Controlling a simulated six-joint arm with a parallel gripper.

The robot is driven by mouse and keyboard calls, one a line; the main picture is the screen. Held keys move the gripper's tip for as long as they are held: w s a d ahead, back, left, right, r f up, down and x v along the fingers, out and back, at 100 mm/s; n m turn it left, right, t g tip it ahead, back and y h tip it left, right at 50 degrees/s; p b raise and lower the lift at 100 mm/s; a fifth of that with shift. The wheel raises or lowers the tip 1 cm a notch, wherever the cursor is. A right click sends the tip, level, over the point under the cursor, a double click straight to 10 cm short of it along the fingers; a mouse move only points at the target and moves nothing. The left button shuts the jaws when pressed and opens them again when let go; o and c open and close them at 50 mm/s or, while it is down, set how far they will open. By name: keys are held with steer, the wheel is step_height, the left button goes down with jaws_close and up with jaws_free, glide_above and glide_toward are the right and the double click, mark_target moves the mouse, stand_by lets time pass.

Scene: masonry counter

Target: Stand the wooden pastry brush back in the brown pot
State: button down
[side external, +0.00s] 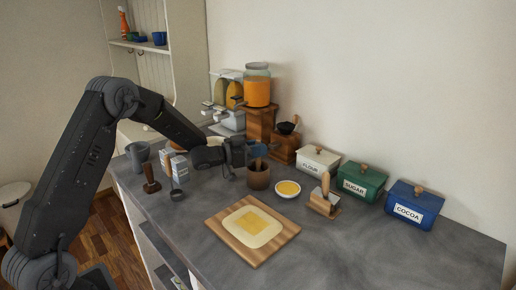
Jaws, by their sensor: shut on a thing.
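The brown pot (258,181) stands upright on the grey counter, near the middle of the side external view. My gripper (257,151) is right above the pot's mouth and shut on the wooden pastry brush (258,164). A short brown length of the brush shows below the jaws, at the pot's opening. Its lower end looks to be at or inside the rim, but I cannot tell how deep. The jaws hide much of the rest of the brush.
A small bowl of yellow liquid (288,189) and a wooden-handled scraper (325,197) stand to the right of the pot. A wooden board with dough (272,253) lies in front. Cartons (174,164) are at left. A wooden grinder (284,149) is behind.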

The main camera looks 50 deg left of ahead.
stand_by(0.4)
steer(key=c, duration=1)
jaws_free()
steer(key=shift+o, duration=0.6)
steer(key=o, duration=0.3)
steer(key=shift+r, duration=3.45)
